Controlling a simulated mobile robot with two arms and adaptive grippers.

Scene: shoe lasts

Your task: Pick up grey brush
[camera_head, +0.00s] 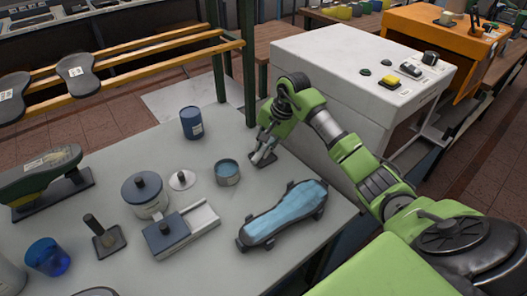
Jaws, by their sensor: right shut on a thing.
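My right gripper (266,143) reaches down over the right back part of the grey table (190,265). It is shut on a small grey thing (263,158) at the table top, which looks like the grey brush. The fingers hide much of it, and I cannot tell whether it still touches the table. My left gripper is not in view.
Near my right gripper stand an open tin (228,178) and a dark blue can (191,123). A lidded pot (145,197) and a blue cup (47,258) are farther left. A white cabinet (335,70) stands behind.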

